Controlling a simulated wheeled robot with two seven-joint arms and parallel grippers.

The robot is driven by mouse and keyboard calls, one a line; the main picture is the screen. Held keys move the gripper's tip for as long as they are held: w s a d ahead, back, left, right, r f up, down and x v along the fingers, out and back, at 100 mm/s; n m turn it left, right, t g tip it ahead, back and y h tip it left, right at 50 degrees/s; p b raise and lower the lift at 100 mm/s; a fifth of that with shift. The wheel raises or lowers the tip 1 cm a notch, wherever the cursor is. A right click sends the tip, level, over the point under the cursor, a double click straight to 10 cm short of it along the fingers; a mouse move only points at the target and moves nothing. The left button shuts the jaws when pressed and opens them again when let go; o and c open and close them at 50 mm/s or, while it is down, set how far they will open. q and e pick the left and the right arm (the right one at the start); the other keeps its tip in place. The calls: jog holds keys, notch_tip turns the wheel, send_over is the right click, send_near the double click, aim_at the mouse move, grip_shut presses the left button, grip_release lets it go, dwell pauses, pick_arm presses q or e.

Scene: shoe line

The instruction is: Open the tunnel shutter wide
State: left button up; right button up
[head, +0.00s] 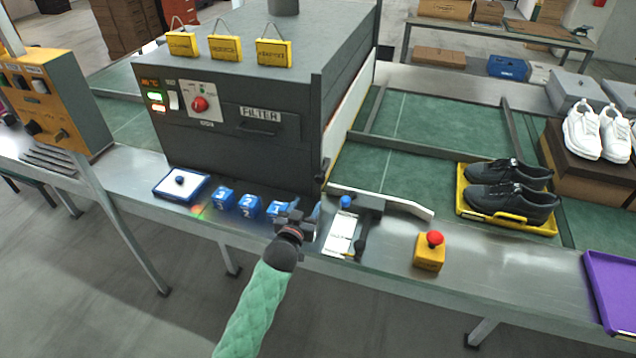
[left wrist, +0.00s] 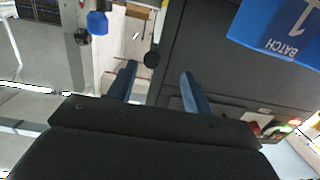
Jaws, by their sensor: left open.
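The dark grey tunnel (head: 285,160) stands over the green conveyor. Its right mouth is seen edge-on, so I cannot tell how far the shutter is open. Beside the mouth is a white plate (head: 338,236) with a black-knobbed lever (head: 360,248) and a blue knob (head: 347,202) near it. My left gripper (head: 306,211) is open and empty, just left of the white plate. Its blue fingers (left wrist: 157,88) appear apart from the black knob. My right gripper is not in view.
Several blue batch blocks (head: 249,206) stand left of my gripper; one (left wrist: 285,28) is close in the wrist view. A yellow box with a red button (head: 429,254) stands to the right. Black shoes (head: 510,186) sit in a yellow tray (head: 463,206). A white guide rail (head: 395,202) crosses nearby.

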aim_at(319, 180)
pick_arm(q)
jog(key=shift+t+h, duration=0.3)
jog(key=shift+t, duration=0.1)
jog(key=w+d, duration=0.1)
jog(key=w, duration=0.1)
jog(key=w+d+r+p, duration=0.1)
jog(key=w, duration=0.2)
jog(key=w+d+r+p, duration=0.1)
jog(key=w, duration=0.1)
jog(key=shift+w+d+r, duration=0.1)
jog(key=shift+w, duration=0.25)
jog(key=shift+w+d, duration=0.2)
jog(key=shift+w, duration=0.35)
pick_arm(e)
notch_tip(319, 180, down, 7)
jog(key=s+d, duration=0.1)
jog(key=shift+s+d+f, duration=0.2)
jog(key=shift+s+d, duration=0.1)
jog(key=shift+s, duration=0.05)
pick_arm(q)
jog(key=shift+p, duration=0.3)
grip_shut()
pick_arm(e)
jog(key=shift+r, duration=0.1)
